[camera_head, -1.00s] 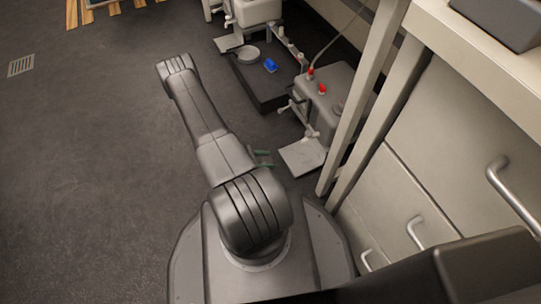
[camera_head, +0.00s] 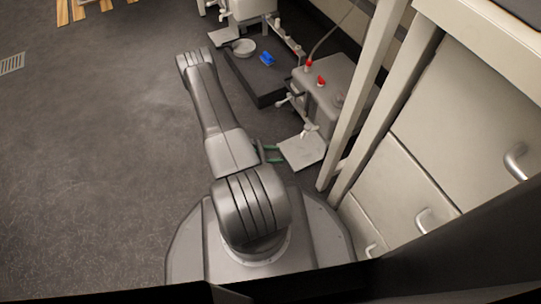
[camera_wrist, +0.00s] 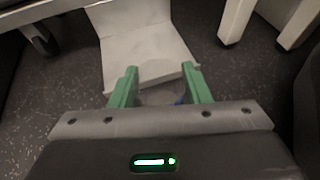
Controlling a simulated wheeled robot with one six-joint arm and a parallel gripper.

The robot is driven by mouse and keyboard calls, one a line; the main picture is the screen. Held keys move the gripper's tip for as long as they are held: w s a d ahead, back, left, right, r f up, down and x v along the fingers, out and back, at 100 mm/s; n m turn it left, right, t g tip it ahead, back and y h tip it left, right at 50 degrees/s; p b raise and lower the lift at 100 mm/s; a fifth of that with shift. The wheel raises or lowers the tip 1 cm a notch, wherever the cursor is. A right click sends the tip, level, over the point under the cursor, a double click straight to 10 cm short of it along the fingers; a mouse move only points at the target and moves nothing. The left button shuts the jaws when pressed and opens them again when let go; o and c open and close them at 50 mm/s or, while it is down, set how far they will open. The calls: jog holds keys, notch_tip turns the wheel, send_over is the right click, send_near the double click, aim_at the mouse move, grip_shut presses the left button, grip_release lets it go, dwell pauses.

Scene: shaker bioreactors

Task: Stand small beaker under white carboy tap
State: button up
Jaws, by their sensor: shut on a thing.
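My gripper (camera_head: 270,153) has green fingers and sits low, just left of a pale square plate (camera_head: 303,150). In the wrist view my gripper (camera_wrist: 160,90) is shut on a faint, see-through thing, apparently the small beaker (camera_wrist: 158,97); its outline is mostly hidden by the gripper body. The plate (camera_wrist: 145,40) lies just beyond the fingertips there. A pale grey carboy (camera_head: 325,90) with red caps stands behind the plate, its white tap (camera_head: 308,130) over the plate's far side. A whiter carboy (camera_head: 252,10) stands farther back, with another plate (camera_head: 223,37) beside it.
A dark low platform (camera_head: 258,82) between the carboys carries a white round dish (camera_head: 243,47) and a blue object (camera_head: 267,59). A bench leg (camera_head: 360,100) and drawer cabinet (camera_head: 450,120) stand close on the right. The floor at left is clear.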

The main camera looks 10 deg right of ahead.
jog(key=shift+w+d, duration=0.7)
jog(key=shift+d, duration=1.3)
jog(key=shift+w+d, duration=0.65)
jog(key=shift+d, duration=1.35)
jog(key=shift+w+d, duration=0.7)
jog(key=shift+d, duration=1.3)
jog(key=shift+f, duration=0.45)
jog(key=o, duration=1.1)
jog(key=w+p+v, duration=0.1)
jog(key=p+v, duration=0.3)
jog(key=v, duration=0.9)
jog(key=shift+s+a, duration=0.45)
jog(key=shift+s, duration=0.05)
